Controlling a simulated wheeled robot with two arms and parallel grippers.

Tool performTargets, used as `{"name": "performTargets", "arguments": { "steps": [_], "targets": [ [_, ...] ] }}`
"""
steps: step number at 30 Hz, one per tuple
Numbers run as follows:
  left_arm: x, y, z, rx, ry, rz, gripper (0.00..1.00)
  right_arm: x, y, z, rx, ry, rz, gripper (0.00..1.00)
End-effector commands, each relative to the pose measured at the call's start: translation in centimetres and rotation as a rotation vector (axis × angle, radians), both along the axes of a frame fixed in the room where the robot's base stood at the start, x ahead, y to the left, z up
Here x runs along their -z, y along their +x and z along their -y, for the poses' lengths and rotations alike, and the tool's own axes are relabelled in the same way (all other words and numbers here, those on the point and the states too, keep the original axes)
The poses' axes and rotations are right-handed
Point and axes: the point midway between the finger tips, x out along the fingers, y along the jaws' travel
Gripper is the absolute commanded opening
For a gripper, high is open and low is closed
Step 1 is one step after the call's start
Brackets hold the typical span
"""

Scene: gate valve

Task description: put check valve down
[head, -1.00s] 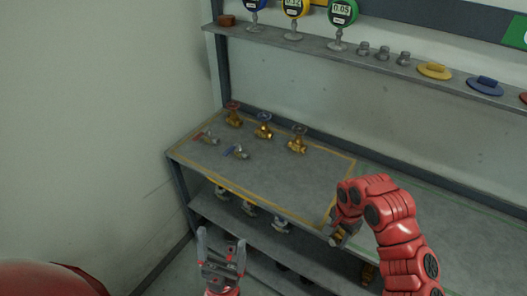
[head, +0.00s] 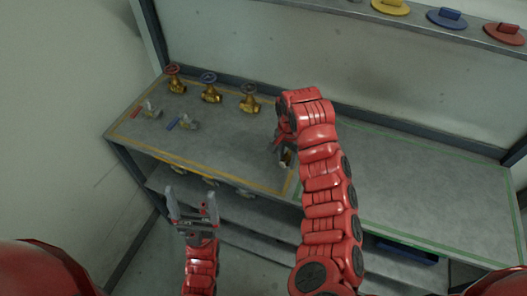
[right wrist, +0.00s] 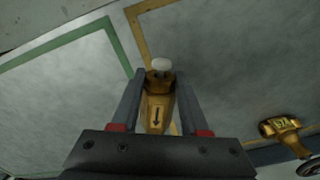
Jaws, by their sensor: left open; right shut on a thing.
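The brass check valve (right wrist: 157,108) has a dark arrow on its body and a pale round end. My right gripper (right wrist: 160,82) is shut on it, with one finger on each side. In the head view the valve (head: 287,158) shows only in part beneath my right arm, over the right end of the yellow-outlined area of the bench (head: 225,145). I cannot tell whether it touches the bench top. My left gripper (head: 192,207) is open and empty, in front of the bench at lower left.
Brass gate valves with a red wheel (head: 175,80), a blue wheel (head: 210,88) and a brown wheel (head: 249,98) stand at the back left. Two lever valves (head: 150,110) (head: 187,122) lie before them. The green-outlined area (head: 420,190) is clear. A shelf above holds coloured discs (head: 446,17).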

Motion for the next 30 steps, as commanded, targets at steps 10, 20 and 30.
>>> {"name": "performTargets", "arguments": {
  "steps": [10, 20, 30],
  "targets": [
    [1.4, 0.0, 0.0, 0.0, 0.0, 0.0, 0.87, 0.6, 2.9, -3.5, 0.002, 0.007, -0.003, 0.0],
    [2.5, 0.0, 0.0, 0.0, 0.0, 0.0, 0.87, 0.6, 4.8, -5.8, 0.004, 0.006, -0.004, 0.0],
    [1.8, 0.0, 0.0, 0.0, 0.0, 0.0, 0.87, 0.9, 5.5, -6.7, -0.003, -0.004, -0.005, 0.0]
  ]
}}
